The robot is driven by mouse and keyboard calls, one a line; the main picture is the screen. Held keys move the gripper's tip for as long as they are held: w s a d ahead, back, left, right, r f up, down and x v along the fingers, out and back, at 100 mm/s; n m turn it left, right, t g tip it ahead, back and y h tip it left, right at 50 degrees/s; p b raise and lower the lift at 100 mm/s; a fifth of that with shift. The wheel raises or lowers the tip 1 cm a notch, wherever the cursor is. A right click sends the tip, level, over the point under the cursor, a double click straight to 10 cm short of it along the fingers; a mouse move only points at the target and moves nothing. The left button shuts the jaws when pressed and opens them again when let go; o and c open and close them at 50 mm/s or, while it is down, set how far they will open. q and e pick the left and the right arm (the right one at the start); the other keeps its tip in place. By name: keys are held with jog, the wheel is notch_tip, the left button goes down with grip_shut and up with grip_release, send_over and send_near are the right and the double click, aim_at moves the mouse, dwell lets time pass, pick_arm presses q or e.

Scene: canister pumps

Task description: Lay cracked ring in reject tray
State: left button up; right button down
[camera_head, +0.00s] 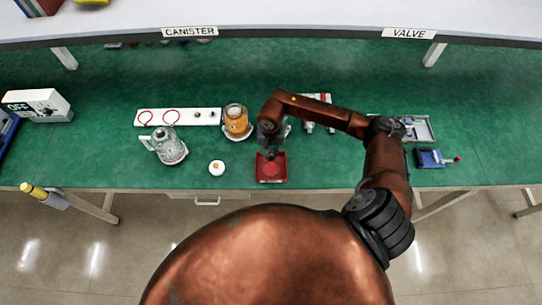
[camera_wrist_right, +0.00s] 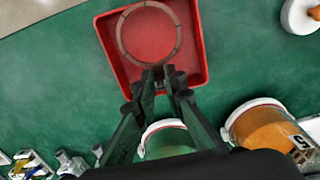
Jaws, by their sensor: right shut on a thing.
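The reject tray is a small red square tray (camera_head: 259,179) near the front edge of the green bench. It fills the upper middle of the right wrist view (camera_wrist_right: 201,62). My right gripper (camera_head: 271,152) is above the tray's far side. In the right wrist view my right gripper (camera_wrist_right: 157,82) is shut on the near edge of a thin brownish ring (camera_wrist_right: 121,38). The ring appears over the tray floor, inside the walls as seen from above. I cannot tell whether it touches the floor, and no crack is clear. My left gripper is not in view.
An orange-filled canister (camera_head: 236,123) stands behind the tray to the left. A clear jug (camera_head: 167,146) and a white disc with an orange knob (camera_head: 216,168) are further left. A white board (camera_head: 193,117) holds two red rings. A blue device (camera_head: 430,158) sits at right.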

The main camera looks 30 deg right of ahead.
aim_at(271, 157)
jog(key=shift+w+d+f, duration=0.3)
jog(key=shift+w+f, duration=0.2)
jog(key=shift+f, duration=0.3)
jog(key=shift+f+p, duration=0.4)
jog(key=shift+f, duration=1.15)
jog(key=shift+f, duration=0.15)
jog(key=c, duration=2)
grip_release()
notch_tip(271, 157, up, 12)
jog(key=shift+r+b, duration=0.2)
jog(key=shift+b, duration=0.5)
